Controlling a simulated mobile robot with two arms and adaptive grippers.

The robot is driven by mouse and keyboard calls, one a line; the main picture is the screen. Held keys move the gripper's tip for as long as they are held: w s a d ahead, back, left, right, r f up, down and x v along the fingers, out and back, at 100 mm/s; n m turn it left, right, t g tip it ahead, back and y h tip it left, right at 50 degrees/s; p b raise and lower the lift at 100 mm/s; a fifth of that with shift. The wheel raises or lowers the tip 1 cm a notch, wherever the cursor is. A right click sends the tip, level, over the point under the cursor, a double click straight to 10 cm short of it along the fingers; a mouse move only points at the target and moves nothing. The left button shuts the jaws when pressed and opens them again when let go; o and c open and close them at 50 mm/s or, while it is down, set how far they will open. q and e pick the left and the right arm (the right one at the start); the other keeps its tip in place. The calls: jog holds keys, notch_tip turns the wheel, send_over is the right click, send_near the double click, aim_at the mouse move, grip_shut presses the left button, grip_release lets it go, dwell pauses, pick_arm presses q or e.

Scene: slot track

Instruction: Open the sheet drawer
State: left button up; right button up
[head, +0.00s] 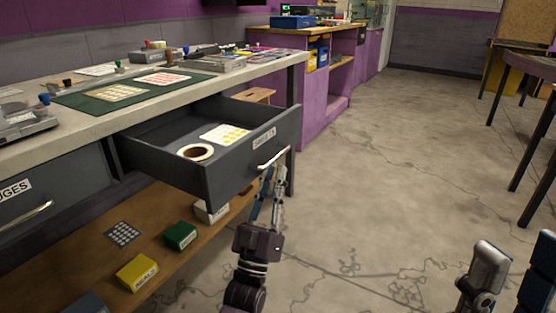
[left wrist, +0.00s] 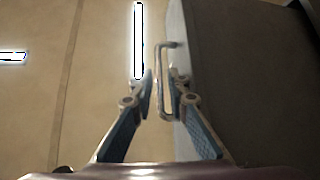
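The sheet drawer (head: 235,171) is a dark grey drawer, pulled well out from under the workbench, with a "SHEETS" label on its front. Inside lie a tape roll (head: 195,152) and a white sheet with yellow dots (head: 225,134). Its metal handle (head: 272,158) also shows in the left wrist view (left wrist: 163,85). My left gripper (head: 274,172) is at the handle from below. Its fingers stand apart, one on each side of the handle bar, with a small gap visible. My right gripper (head: 512,262) shows partly at the lower right, fingers spread, away from the drawer.
A second drawer (head: 50,195) to the left is shut. The workbench top (head: 150,112) holds a green mat, sheets and stamps. A lower shelf (head: 95,265) carries small boxes. A purple cabinet (head: 320,105) stands behind. The floor (head: 390,170) to the right is clear.

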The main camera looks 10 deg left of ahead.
pick_arm(q)
jog(key=v, duration=0.6)
jog(key=shift+s+f, duration=0.25)
jog(key=shift+s, duration=0.1)
